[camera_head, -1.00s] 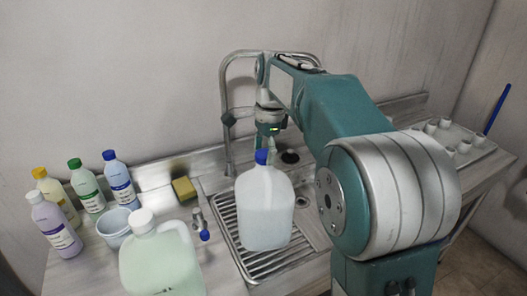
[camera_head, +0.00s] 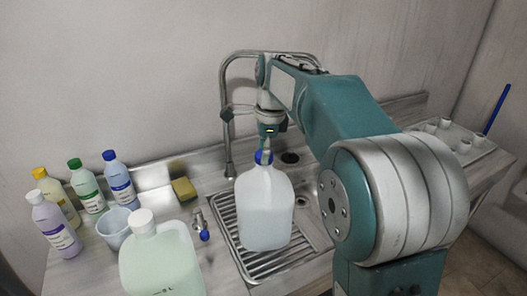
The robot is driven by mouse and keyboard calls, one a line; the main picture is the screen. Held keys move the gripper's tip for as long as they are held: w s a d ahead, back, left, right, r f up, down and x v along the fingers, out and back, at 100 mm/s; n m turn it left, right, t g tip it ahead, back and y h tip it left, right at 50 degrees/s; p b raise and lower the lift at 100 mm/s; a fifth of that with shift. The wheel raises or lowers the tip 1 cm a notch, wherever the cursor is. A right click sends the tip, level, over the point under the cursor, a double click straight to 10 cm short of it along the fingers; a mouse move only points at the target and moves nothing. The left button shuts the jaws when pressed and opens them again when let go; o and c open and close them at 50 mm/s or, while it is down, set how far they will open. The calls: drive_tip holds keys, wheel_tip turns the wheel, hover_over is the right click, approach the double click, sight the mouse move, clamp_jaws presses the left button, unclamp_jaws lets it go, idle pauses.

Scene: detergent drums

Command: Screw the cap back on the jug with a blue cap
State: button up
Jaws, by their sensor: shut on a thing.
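The jug with a blue cap (camera_head: 265,212) is a translucent white jug standing upright on the ribbed metal drainer of the sink. Its blue cap (camera_head: 260,157) is at the mouth of the jug, directly under my gripper. My gripper (camera_head: 265,148) points straight down and is shut on the blue cap; the fingers partly cover it. I cannot tell how far the cap is threaded on.
A pale green jug with a white cap (camera_head: 160,258) stands at the front left. Several bottles and a small grey cup (camera_head: 115,228) stand further left, with a yellow sponge (camera_head: 184,190) behind. The faucet (camera_head: 228,110) rises close to my gripper.

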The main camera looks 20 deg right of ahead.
drive_tip(key=shift+f+m, duration=0.2)
drive_tip(key=shift+m, duration=0.9)
drive_tip(key=m, duration=0.3)
drive_tip(key=shift+m+t, duration=0.3)
drive_tip(key=shift+m, duration=0.1)
drive_tip(key=o, duration=0.9)
drive_tip(key=shift+m+h, duration=0.3)
drive_tip(key=shift+m, duration=0.1)
drive_tip(key=shift+c, duration=0.2)
drive_tip(key=o, duration=0.5)
drive_tip(key=shift+r, duration=0.15)
drive_tip(key=shift+r, duration=3.95)
